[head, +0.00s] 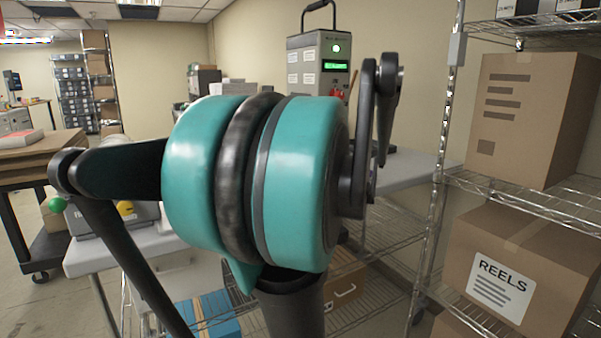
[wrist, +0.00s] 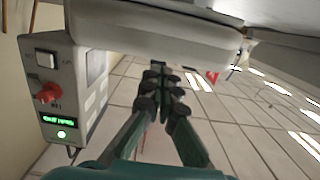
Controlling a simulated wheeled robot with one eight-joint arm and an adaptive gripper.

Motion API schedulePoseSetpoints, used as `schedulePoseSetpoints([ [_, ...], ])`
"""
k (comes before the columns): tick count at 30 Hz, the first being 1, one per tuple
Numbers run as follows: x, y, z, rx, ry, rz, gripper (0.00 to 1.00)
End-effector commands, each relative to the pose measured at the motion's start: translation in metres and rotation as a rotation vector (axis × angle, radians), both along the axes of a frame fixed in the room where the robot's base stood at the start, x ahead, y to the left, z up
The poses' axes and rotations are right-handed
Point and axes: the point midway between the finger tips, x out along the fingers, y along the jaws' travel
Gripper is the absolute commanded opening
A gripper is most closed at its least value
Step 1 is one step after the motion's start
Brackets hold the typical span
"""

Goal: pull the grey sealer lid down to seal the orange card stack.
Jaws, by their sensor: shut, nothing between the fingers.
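In the head view, my own teal arm fills the middle and hides my gripper, the lid and any card stack. The grey machine housing (head: 318,62) stands behind it with a lit green display, a green lamp and a red knob. The wrist view is upside down and shows this housing (wrist: 88,88) at left. A grey rounded slab (wrist: 150,35), likely the sealer lid, crosses the top of that picture. My gripper (wrist: 163,75) is shut and empty, its tips close to the slab's edge; I cannot tell whether they touch. The orange card stack is not visible.
A wire rack with a large carton (head: 530,118) and a REELS carton (head: 515,275) stands close at right. A grey bench top (head: 90,258) extends behind my arm. A dark cart (head: 40,160) stands at left. Open floor shows at lower left.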

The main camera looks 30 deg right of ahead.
Motion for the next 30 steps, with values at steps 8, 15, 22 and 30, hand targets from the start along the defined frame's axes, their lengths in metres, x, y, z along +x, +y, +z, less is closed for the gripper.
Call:
schedulePoseSetpoints([
  [8, -0.044, -0.003, -0.005, 0.002, -0.001, -0.005, 0.0],
  [15, -0.079, -0.005, -0.009, 0.002, -0.002, -0.004, 0.0],
  [22, -0.095, -0.005, -0.011, 0.001, -0.002, -0.002, 0.0],
  [30, -0.098, -0.004, -0.011, 0.002, -0.002, 0.0, 0.0],
])
